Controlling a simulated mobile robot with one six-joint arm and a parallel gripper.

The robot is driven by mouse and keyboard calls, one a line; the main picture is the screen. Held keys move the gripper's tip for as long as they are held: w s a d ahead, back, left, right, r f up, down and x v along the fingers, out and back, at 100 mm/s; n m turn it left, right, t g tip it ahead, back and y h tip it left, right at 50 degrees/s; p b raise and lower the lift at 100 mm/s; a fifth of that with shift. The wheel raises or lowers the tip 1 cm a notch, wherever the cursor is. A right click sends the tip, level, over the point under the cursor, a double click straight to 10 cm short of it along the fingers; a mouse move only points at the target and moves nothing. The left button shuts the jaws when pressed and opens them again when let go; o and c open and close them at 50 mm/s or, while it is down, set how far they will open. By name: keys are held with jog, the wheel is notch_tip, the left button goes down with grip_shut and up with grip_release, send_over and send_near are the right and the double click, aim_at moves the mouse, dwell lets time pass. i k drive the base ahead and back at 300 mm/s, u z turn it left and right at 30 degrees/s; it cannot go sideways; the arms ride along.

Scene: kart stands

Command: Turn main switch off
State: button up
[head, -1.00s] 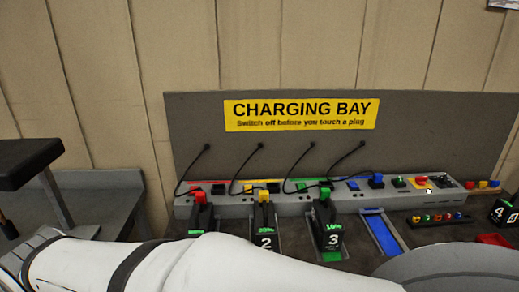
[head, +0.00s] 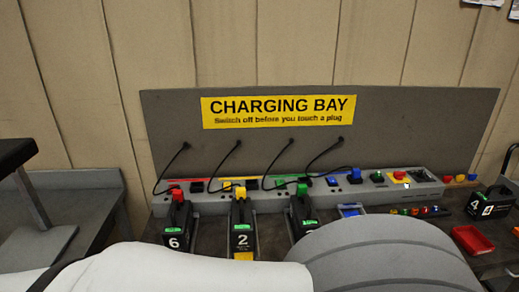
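A red knob on a yellow plate (head: 399,176), which looks like the main switch, sits near the right end of the long grey power strip (head: 215,207) in the head view. It is small, so I cannot tell its position. A green button (head: 377,177) is just left of it and a dark fitting (head: 422,174) just right. My gripper is not in view; only my white and grey arm links cross the bottom of the picture, below the strip and apart from the knob in the picture.
Black batteries marked 6 (head: 175,228) and 2 (head: 241,229), plus a partly hidden one (head: 301,215), stand before the strip with coloured plugs. Battery 4 (head: 489,203) and a red tray (head: 471,240) are at right. A yellow CHARGING BAY sign (head: 278,110) is on the back panel.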

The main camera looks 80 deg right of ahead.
aim_at(398, 175)
jog(key=k, duration=2.85)
jog(key=z, duration=2)
jog(key=i, duration=1)
jog(key=z, duration=0.05)
